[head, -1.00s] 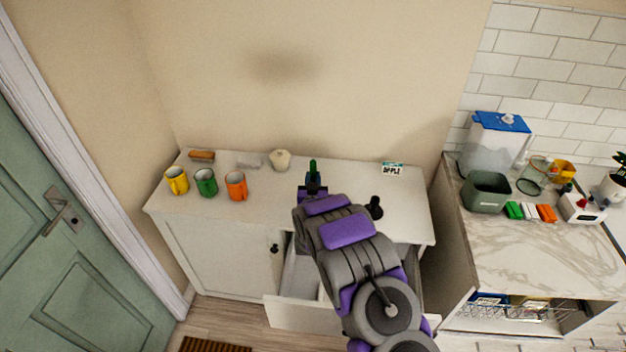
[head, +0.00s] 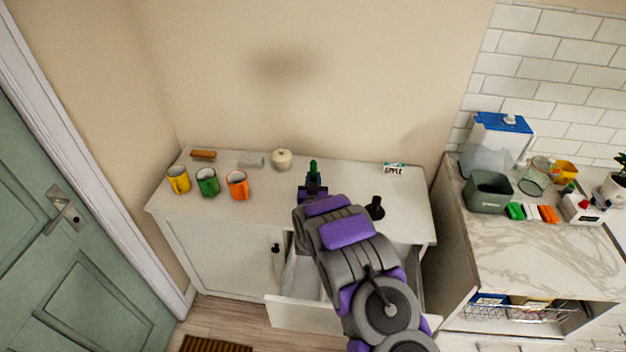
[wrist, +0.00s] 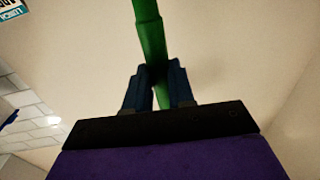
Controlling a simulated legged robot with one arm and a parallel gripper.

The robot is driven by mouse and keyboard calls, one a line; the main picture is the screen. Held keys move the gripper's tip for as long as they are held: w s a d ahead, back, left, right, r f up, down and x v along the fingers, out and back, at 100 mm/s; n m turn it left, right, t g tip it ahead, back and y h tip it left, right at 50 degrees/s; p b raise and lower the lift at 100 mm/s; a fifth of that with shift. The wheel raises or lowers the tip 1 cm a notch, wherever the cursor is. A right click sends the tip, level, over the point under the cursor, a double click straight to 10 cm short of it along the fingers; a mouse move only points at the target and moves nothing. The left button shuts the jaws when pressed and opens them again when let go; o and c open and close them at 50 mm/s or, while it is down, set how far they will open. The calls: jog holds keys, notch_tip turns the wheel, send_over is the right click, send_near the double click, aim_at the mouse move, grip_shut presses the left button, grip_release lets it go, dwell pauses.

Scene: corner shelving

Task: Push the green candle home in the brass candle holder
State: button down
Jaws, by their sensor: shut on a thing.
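The green candle (head: 313,167) stands roughly upright above my gripper (head: 313,187) over the white cabinet top. In the wrist view, the candle (wrist: 150,32) runs between the two dark fingers of my gripper (wrist: 159,82), which are shut on it. The candle's lower end is hidden by my gripper and arm. I see no thing that is clearly brass. A small dark stand-like object (head: 375,207) is on the cabinet top to the right of my arm; I cannot tell whether it is the candle holder.
Yellow (head: 179,180), green (head: 208,183) and orange (head: 237,186) mugs stand at left on the cabinet top (head: 345,178). A cream pot (head: 281,159) and a small sign (head: 394,169) are farther back. An open drawer (head: 300,315) juts out below.

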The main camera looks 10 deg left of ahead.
jog(key=shift+f, duration=1.35)
jog(key=c, duration=0.9)
grip_release()
jog(key=shift+s, duration=0.1)
jog(key=s, duration=0.5)
jog(key=s+d+p, duration=0.1)
jog(key=s, duration=1.1)
jog(key=shift+d, duration=0.15)
